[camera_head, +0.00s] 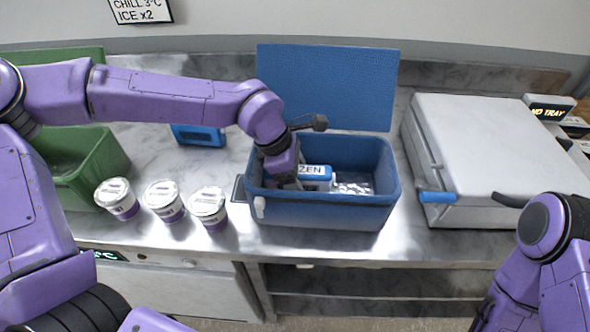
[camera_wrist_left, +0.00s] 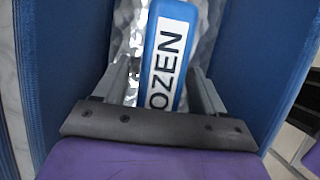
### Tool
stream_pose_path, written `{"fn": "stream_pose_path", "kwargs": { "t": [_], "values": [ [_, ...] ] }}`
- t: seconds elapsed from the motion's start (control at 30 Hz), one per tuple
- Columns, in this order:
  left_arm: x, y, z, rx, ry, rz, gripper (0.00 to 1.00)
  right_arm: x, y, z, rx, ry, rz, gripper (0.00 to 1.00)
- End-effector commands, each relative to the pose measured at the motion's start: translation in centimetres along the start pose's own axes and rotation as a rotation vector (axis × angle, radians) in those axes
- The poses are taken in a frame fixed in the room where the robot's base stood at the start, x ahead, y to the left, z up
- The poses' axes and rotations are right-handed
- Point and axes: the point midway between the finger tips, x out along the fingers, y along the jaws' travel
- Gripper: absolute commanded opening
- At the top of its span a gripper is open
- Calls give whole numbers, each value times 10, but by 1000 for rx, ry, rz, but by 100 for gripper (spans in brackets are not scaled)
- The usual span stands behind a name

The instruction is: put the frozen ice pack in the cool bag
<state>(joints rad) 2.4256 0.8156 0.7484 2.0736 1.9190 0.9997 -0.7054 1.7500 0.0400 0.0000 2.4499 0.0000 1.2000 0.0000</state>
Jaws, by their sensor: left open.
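The frozen ice pack (camera_head: 316,178) is blue with a white label reading "ZEN" in the head view. It is inside the blue cool bag (camera_head: 325,215), whose lid (camera_head: 325,85) stands open at the back. In the left wrist view the ice pack (camera_wrist_left: 170,55) lies between the fingers of my left gripper (camera_wrist_left: 165,90), its label reading "OZEN". My left gripper is open around it, down in the bag (camera_wrist_left: 255,60); its fingertips are mostly hidden in the head view. Silver foil-like material (camera_wrist_left: 125,45) lies under the pack. My right gripper is not in view.
Several white-lidded tubs (camera_head: 165,201) stand left of the bag. A second blue pack (camera_head: 198,135) lies behind them. A green crate (camera_head: 85,170) is at the left. A grey lidded box (camera_head: 490,150) with a blue-gripped handle stands to the right.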

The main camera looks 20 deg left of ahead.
Motion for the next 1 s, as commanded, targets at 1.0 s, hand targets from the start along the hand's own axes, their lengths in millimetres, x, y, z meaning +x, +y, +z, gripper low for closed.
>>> {"fn": "stream_pose_path", "kwargs": {
  "t": [1.0],
  "values": [
    [-119,0,0,0,-1,0,70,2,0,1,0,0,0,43]
  ]
}}
